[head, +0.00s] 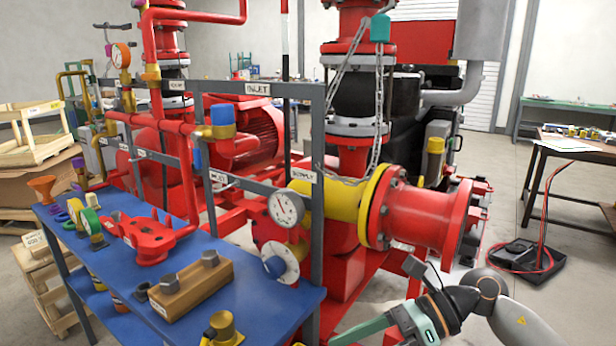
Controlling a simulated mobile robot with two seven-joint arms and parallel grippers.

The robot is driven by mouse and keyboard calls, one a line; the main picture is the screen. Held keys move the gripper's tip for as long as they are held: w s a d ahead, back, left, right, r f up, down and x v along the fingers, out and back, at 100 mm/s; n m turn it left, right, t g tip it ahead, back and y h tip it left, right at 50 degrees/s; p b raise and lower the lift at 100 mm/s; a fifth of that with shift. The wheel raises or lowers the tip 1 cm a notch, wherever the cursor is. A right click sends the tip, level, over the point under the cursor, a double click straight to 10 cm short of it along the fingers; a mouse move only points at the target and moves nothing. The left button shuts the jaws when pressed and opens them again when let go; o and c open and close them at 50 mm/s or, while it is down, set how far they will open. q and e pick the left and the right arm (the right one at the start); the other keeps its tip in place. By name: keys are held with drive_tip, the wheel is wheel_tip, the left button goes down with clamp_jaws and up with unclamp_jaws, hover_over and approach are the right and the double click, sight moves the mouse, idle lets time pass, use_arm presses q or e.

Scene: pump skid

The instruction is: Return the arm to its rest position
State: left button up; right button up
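My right arm comes in from the bottom right corner, with a grey link and a dark wrist. Its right gripper (372,328), with green finger parts, points left at the bottom edge, in front of the pump skid and right of the blue table. The fingertips are partly cut off by the frame edge, so I cannot tell whether it is open or shut. No held object is visible in it. My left arm and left gripper are not in view.
The red pump skid (428,218) with its pipe flange stands just behind the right gripper. A blue table (262,304) at left holds a wooden block with bolts (190,287), a red part (150,237) and other pieces. Open floor lies at right, near a black floor box (522,256).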

drive_tip(key=a+r+m+t+y+p, duration=0.1)
drive_tip(key=a+r+m+y, duration=0.2)
drive_tip(key=a+m+y, duration=0.15)
drive_tip(key=w+d+f+m+t+h+p, duration=0.2)
drive_tip(key=d+f+m+t+h, duration=0.15)
drive_tip(key=m+t, duration=0.8)
drive_tip(key=w+d+f+m+t+h+p, duration=0.25)
drive_tip(key=d+f+m+t, duration=0.35)
drive_tip(key=m, duration=1.1)
drive_tip(key=s+d+f+m+g+h, duration=0.25)
drive_tip(key=s+f+m+h, duration=0.25)
drive_tip(key=f+m+h, duration=0.3)
drive_tip(key=s+d+f+m+g, duration=0.1)
drive_tip(key=s+f+m+g, duration=0.1)
drive_tip(key=s+f, duration=0.4)
drive_tip(key=s+d+f+m+g+h+p, duration=0.1)
drive_tip(key=s+d+f+m+g, duration=0.1)
drive_tip(key=s+f+m, duration=0.3)
drive_tip(key=s+f+g, duration=0.1)
drive_tip(key=s, duration=0.1)
drive_tip(key=shift+s+d+f, duration=0.15)
drive_tip(key=shift+s+d, duration=0.1)
drive_tip(key=shift+s, duration=0.05)
